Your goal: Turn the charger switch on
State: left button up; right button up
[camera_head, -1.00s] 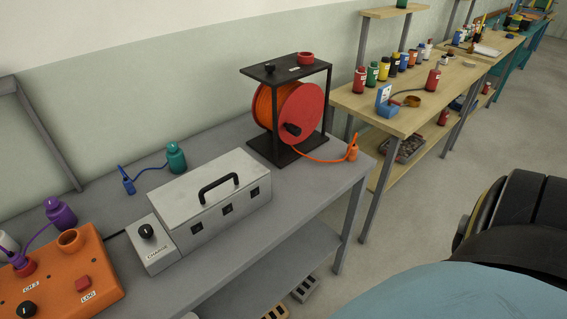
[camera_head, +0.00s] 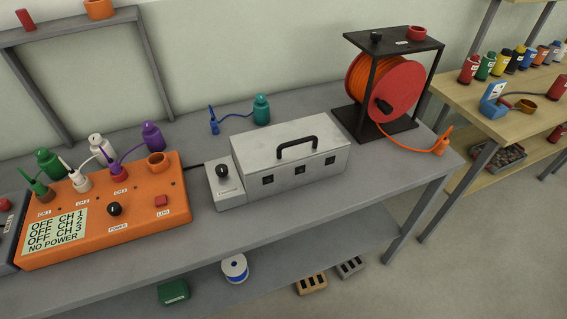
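The charger (camera_head: 295,152) is a light grey box with a black carrying handle and several dark sockets on its front. It stands on the grey bench. A small control box (camera_head: 226,191) sits at its left end, with a label on its front edge, too small here to read. The charger switch (camera_head: 222,170) is a black round knob on top of that control box. Its exact setting cannot be made out. Neither of my grippers is in the view.
An orange logger (camera_head: 140,220) with a "NO POWER" screen stands left of the charger. A cable reel (camera_head: 390,88) in a black frame stands to the right. A teal bottle (camera_head: 261,110) is behind the charger. Bare bench (camera_head: 330,210) lies in front.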

aim_at(221, 169)
jog(key=z, duration=0.5)
jog(key=k, duration=1.15)
jog(key=u, duration=0.7)
jog(key=i, duration=1.15)
jog(key=u, duration=0.45)
